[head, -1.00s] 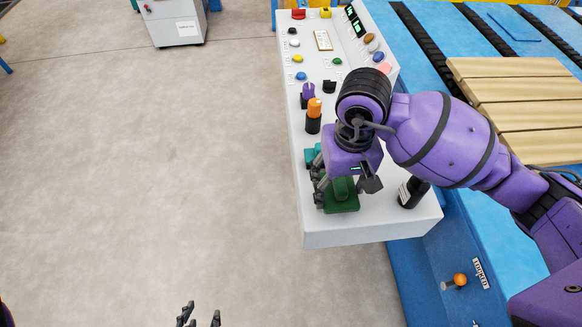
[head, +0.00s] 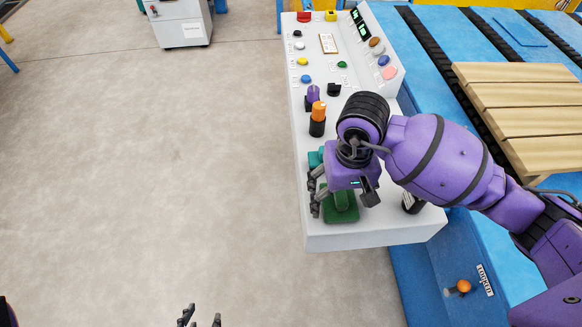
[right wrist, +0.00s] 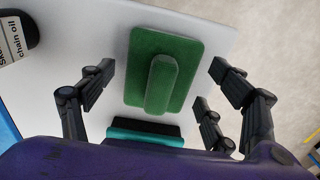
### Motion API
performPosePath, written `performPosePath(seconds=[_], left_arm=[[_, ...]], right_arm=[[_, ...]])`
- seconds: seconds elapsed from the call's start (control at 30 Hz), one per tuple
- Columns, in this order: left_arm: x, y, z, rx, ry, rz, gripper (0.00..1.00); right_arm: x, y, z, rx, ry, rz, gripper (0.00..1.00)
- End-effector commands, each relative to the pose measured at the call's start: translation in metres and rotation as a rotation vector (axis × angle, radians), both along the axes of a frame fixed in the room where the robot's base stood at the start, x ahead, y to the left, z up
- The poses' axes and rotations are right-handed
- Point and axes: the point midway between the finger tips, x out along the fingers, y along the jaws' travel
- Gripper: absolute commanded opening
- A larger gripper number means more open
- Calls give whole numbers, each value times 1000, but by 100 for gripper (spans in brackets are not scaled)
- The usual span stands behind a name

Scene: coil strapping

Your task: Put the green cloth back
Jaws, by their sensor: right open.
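The green cloth (head: 341,205) lies on the white console top near its front end. In the right wrist view the cloth (right wrist: 187,50) is a flat green rectangle with a raised, rounded green ridge along its middle. My right gripper (right wrist: 157,95) is open, with its fingers apart on both sides of the cloth; I cannot tell its exact height above it. In the head view my right gripper's fingers (head: 315,193) are partly hidden by its body. My left gripper (head: 201,318) is open and empty at the bottom edge, far from the cloth.
A teal item with a dark edge (right wrist: 145,134) lies close to the cloth. A dark chain oil bottle (right wrist: 17,33) stands beside it. An orange-topped item (head: 318,112) and several buttons are farther up the console. The console's front edge (head: 375,236) is near; bare floor lies left.

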Motion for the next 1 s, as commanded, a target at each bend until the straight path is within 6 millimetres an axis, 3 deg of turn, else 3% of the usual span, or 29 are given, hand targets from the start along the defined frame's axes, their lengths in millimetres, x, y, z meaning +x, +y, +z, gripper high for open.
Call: performPosePath(seconds=[0.27,0.7,1.0], left_arm=[[2,0,3,-1,-4,1,40],[-1,0,0,0,2,1,40],[-1,0,0,0,2,1,40]], right_arm=[[1,0,10,1,-2,1,81],[1,0,98,-1,-4,2,81],[0,0,123,0,1,1,81]])
